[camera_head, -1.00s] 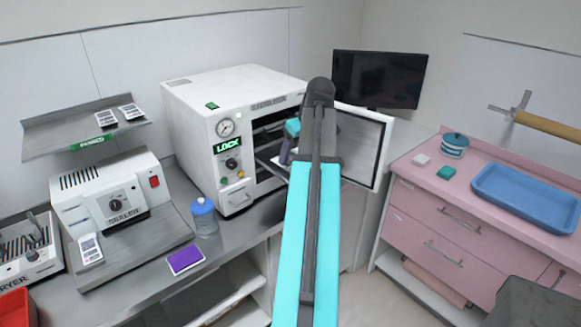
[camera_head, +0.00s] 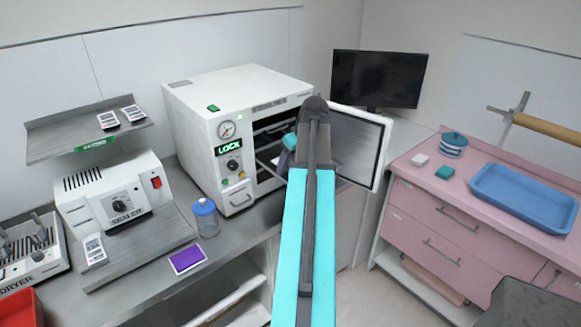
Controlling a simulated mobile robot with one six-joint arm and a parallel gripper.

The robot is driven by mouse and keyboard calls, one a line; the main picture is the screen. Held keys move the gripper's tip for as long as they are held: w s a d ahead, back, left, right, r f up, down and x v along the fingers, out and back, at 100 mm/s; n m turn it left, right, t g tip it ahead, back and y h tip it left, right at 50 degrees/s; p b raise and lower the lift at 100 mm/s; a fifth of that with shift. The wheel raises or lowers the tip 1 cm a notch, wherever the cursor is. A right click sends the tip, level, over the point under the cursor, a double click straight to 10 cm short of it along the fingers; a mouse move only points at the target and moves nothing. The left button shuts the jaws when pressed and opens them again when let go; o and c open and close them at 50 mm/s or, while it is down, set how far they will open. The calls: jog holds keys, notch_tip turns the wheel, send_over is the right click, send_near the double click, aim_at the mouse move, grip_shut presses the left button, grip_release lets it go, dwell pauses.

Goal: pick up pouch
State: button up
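Several small white printed pouches are in view. Two pouches (camera_head: 107,119) (camera_head: 132,114) lie on the grey wall shelf, and one pouch (camera_head: 94,249) lies at the left of the sealer (camera_head: 115,195). My turquoise and grey arm reaches up the middle to the open door of the white sterilizer (camera_head: 212,145). A small teal and grey end part of my arm, probably my gripper (camera_head: 283,160), shows at the chamber opening. Its fingers are too small and hidden to read. Trays show in the chamber, but I cannot make out a pouch there.
The sterilizer door (camera_head: 357,148) stands open to the right. A blue-lidded jar (camera_head: 206,219) and a purple card (camera_head: 188,259) are on the counter.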

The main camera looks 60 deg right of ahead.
jog(key=shift+c, duration=0.2)
dwell(0.3)
jog(key=c, duration=1.1)
jog(key=shift+r, duration=0.1)
jog(key=shift+r+b, duration=1)
jog(key=shift+r, duration=0.6)
jog(key=s+a+r+b, duration=0.1)
jog(key=s+a+b, duration=0.3)
jog(key=s+a, duration=0.5)
jog(key=shift+a+r, duration=0.3)
jog(key=shift+a, duration=1.85)
